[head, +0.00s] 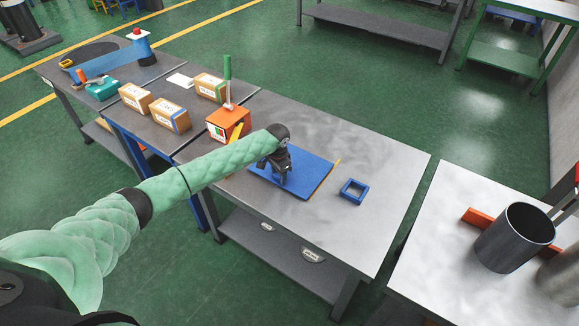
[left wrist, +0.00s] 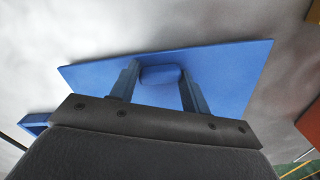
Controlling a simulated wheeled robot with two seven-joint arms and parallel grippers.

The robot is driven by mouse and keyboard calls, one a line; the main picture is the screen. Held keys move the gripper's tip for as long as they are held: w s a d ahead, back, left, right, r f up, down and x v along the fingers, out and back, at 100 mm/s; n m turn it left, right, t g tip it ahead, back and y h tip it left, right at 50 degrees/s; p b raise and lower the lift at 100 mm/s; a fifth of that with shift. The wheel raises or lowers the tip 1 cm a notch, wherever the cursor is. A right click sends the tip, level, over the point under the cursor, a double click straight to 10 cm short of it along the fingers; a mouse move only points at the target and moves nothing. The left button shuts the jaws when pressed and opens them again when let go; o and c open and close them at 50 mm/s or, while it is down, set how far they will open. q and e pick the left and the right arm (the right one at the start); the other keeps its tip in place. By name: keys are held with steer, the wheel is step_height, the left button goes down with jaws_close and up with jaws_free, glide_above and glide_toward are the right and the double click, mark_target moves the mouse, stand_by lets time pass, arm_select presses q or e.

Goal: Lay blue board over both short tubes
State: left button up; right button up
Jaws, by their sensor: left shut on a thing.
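The blue board (head: 303,185) is flat and level at the grey table, with a blue raised grip (left wrist: 160,75) on top. I cannot tell whether it touches the tabletop. My left gripper (head: 281,178) is over the board, its fingers (left wrist: 158,88) on both sides of the raised grip and shut on it. A dark grey open-topped tube (head: 500,248) stands upright on the right-hand table. A second metal tube (head: 562,280) beside it is cut off by the picture edge. My right gripper is not in view.
A small blue square frame (head: 354,191) lies right of the board. An orange box (head: 227,125) and cardboard boxes (head: 170,114) stand to the left. An orange bar (head: 480,219) lies behind the dark tube. A floor gap separates the two tables.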

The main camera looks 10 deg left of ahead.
arm_select(q)
steer(key=shift+r+p, duration=1.35)
steer(key=shift+r, duration=0.25)
steer(key=shift+s, duration=0.1)
